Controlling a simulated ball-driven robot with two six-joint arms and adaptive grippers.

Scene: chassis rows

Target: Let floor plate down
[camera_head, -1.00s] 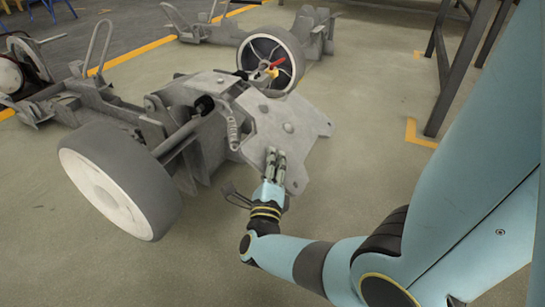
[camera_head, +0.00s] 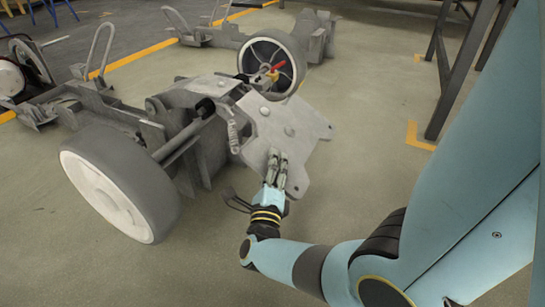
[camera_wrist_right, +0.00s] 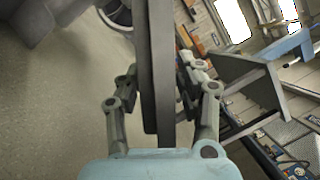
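The floor plate (camera_head: 285,130) is a grey metal plate with a round boss on its face. It slopes at the near end of the middle chassis (camera_head: 180,115) in the head view. My right gripper (camera_head: 277,160) is at its lower edge. In the right wrist view the plate (camera_wrist_right: 158,80) stands edge-on between the two fingers of my right gripper (camera_wrist_right: 160,85), with narrow gaps showing on both sides. The fingers look slightly open around it. My left gripper is not in view.
A large grey wheel (camera_head: 120,185) stands at the chassis's near left, another wheel (camera_head: 270,65) at its far side. A red-handled part (camera_head: 274,71) sits near it. Another chassis (camera_head: 235,32) lies behind. Dark table legs (camera_head: 455,70) stand at right.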

